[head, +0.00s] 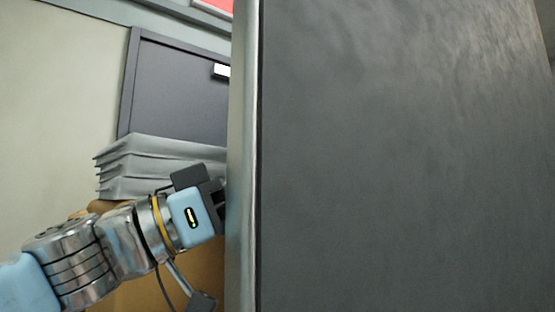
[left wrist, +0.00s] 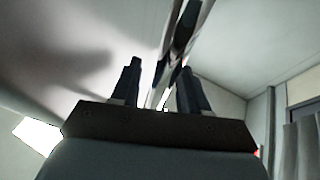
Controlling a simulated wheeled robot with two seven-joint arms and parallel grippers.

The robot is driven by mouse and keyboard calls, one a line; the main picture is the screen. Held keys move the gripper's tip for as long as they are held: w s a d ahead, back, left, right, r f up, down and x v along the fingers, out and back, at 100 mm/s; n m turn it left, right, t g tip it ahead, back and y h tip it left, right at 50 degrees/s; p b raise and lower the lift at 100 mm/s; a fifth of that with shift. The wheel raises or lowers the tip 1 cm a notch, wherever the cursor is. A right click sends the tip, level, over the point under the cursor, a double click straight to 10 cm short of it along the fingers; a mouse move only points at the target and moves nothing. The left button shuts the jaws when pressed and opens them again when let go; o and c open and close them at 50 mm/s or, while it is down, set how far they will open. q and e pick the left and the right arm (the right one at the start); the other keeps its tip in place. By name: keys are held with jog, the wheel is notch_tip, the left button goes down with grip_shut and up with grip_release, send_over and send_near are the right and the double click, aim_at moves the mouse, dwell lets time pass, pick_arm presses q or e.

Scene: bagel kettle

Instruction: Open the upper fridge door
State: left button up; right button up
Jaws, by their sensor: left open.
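A large dark grey fridge panel (head: 400,150) fills the right of the head view, with a pale metallic door edge (head: 243,150) along its left side. My left gripper (head: 219,198) reaches in from the left, right beside this edge; its fingertips are partly hidden there. In the left wrist view the two dark fingers (left wrist: 158,88) stand apart, open. A long shiny bar, which looks like the door handle (left wrist: 187,38), runs up from between or just beyond them. A pale smooth surface, seemingly the door face (left wrist: 90,50), lies to its left. I cannot tell whether the fingers touch the bar. My right gripper is not in view.
Behind my left arm is a stack of grey folded sheets or bags (head: 150,165) on a brown box-like thing (head: 205,275). A dark framed panel (head: 175,95) is on the wall behind. The fridge panel blocks the view to the right.

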aim_at(346, 171)
pick_arm(q)
jog(key=shift+w+d+r, duration=0.1)
jog(key=shift+d+r, duration=0.05)
jog(key=shift+d, duration=0.25)
jog(key=shift+c, duration=0.3)
grip_shut()
jog(key=s+d+b, duration=0.1)
jog(key=s, duration=0.2)
jog(key=s+d+b, duration=0.1)
jog(key=s+d, duration=0.1)
jog(key=s, duration=0.1)
jog(key=s+d+b, duration=0.1)
jog(key=s, duration=0.3)
jog(key=shift+d, duration=0.4)
